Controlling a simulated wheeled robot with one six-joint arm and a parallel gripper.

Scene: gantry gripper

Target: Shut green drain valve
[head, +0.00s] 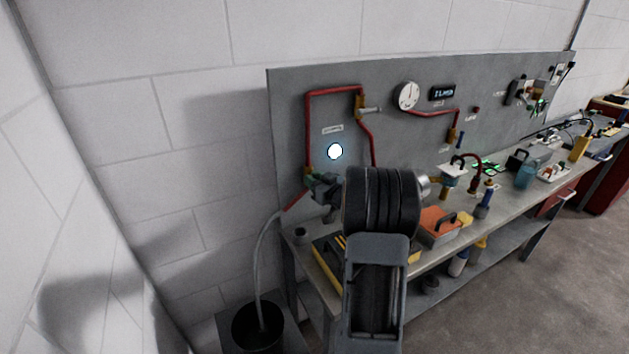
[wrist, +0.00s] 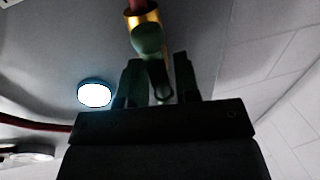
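The green drain valve (wrist: 147,40) shows at the top middle of the wrist view, on a brass fitting at the end of a red pipe. Its green lever (wrist: 159,80) reaches down between the two fingers of my gripper (wrist: 158,82). The fingers stand apart on either side of the lever; light gaps show beside it, and I cannot tell whether either finger touches it. In the head view the valve (head: 309,178) is small at the lower left of the panel, with my gripper (head: 323,188) right at it, partly hidden by my wrist.
A grey panel (head: 285,110) carries red pipes, a round gauge (head: 407,95) and a lit white round lamp (head: 335,151). On the bench below are an orange-topped box (head: 437,224) and several tools. A black bucket (head: 258,328) with a hose stands at the lower left.

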